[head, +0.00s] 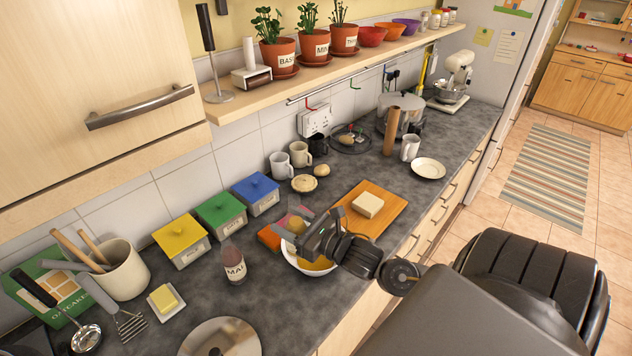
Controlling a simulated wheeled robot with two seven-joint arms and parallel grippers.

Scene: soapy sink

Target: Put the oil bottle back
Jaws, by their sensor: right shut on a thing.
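No other bottle is clearly seen. My left gripper is out of view.
Yellow (181,240), green (220,215) and blue (256,193) canisters line the wall. A wooden board (384,203) with a pale block lies right of the gripper. A utensil pot (123,270) and butter dish (166,301) stand left.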

